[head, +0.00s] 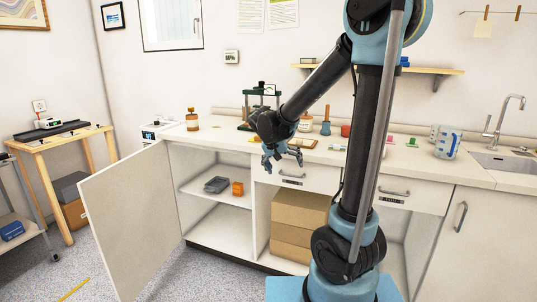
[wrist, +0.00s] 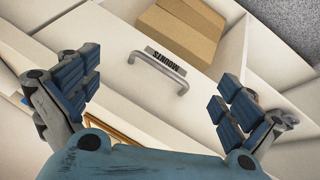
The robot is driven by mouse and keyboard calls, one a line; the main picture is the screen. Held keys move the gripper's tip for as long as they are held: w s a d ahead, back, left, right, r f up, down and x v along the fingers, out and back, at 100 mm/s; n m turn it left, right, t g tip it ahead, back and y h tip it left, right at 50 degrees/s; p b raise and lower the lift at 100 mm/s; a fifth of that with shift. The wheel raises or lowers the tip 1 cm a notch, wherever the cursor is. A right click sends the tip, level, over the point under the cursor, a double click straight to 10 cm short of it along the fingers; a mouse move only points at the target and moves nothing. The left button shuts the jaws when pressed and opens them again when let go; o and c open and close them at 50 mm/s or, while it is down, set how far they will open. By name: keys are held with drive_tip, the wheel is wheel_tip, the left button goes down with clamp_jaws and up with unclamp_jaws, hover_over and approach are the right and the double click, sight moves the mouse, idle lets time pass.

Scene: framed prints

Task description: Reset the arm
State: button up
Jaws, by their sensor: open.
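My gripper (head: 283,160) hangs in front of the counter, above the upper drawer front, with its fingers pointing down. In the wrist view my gripper (wrist: 150,100) is open, its two blue-padded fingers wide apart and nothing between them. Beyond the fingers is a drawer front (wrist: 120,70) with a metal handle (wrist: 158,70) and a label reading MOUNTS. My arm reaches from its base at the right of centre up and over to the left in the head view. Part of the counter behind the arm is hidden.
A cabinet door (head: 130,225) stands open at left. Cardboard boxes (head: 298,218) sit below the drawer. The counter carries an amber bottle (head: 192,120), a green press and measuring jugs (head: 448,144).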

drive_tip(key=s+d+g+y, duration=0.1)
drive_tip(key=s+d, duration=0.6)
drive_tip(key=s+d+f+n+y, duration=0.1)
drive_tip(key=s+d+f, duration=0.1)
drive_tip(key=s, duration=0.8)
drive_tip(key=s+d+f+g+y, duration=0.1)
drive_tip(key=s+d+f+y, duration=0.1)
drive_tip(key=s, duration=0.9)
wheel_tip(320, 180, down, 2)
drive_tip(key=shift+s+d+f+n+y, duration=0.15)
drive_tip(key=shift+d+n+y, duration=0.2)
drive_tip(key=shift+d, duration=0.25)
